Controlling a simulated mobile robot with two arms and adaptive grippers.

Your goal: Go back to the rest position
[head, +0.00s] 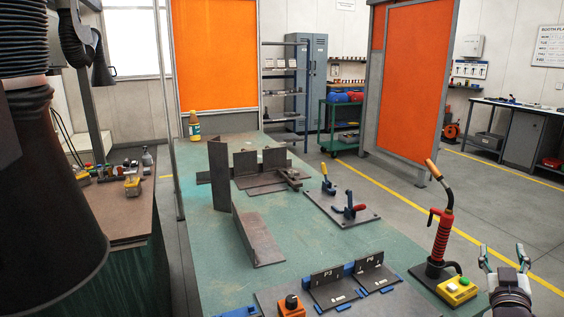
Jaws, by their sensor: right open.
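My right gripper (502,262) shows at the lower right of the head view, its fingers pointing up and apart. It is open, with nothing between the fingers. It is to the right of the green welding table (199,225) and of the red-handled torch on its stand (441,228). My left gripper is not in view.
Steel plates (258,238) stand on the table, with a clamp plate (341,208) beside them. A yellow box (456,290) sits by the torch. Floor beyond the table's right edge is clear.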

